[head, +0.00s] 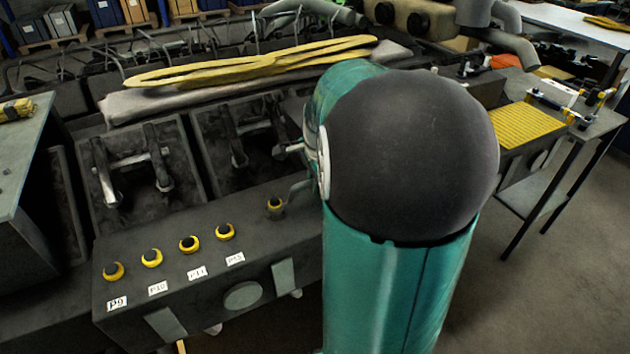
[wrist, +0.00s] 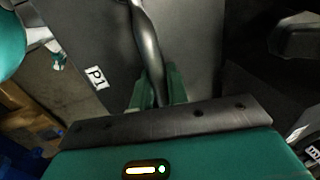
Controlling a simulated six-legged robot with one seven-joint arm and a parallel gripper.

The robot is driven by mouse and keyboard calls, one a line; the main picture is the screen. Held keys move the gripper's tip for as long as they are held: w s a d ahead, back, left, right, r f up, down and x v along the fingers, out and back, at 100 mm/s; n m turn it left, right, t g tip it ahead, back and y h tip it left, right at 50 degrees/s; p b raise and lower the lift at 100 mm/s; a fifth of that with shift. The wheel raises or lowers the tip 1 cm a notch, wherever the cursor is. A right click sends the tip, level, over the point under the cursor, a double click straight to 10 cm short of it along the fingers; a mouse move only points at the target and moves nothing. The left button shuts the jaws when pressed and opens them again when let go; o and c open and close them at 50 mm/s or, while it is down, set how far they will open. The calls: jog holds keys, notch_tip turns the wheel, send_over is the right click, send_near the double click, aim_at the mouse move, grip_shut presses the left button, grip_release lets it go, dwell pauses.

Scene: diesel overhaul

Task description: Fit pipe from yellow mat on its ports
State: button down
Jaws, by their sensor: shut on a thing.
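A dark, bent pipe (wrist: 149,45) shows in the wrist view, running from the top edge down between my green fingers. My gripper (wrist: 158,90) is shut on it. In the head view my teal arm hides the gripper and most of what lies behind it. Several ports with yellow rings (head: 190,244) stand in a row on the dark engine block (head: 245,265), with white labels in front, one reading P9. Another yellow-ringed port (head: 275,204) sits just left of my arm. A short grey curved piece beside it may be part of the pipe. The yellow mat (head: 522,124) lies at the right.
Open engine bays with metal levers (head: 130,163) lie behind the port row. A yellow bundle on grey cloth (head: 250,65) lies farther back. A side table (head: 606,122) stands at the right, with clear floor in front. In the wrist view, a white label (wrist: 95,78) is left of the pipe.

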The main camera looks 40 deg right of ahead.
jog(key=c, duration=1.3)
grip_release()
jog(key=shift+r, duration=0.1)
notch_tip(320, 180, up, 13)
jog(key=s, duration=0.2)
jog(key=shift+s+a+r, duration=0.2)
jog(key=shift+s+a, duration=0.1)
jog(key=shift+a, duration=0.05)
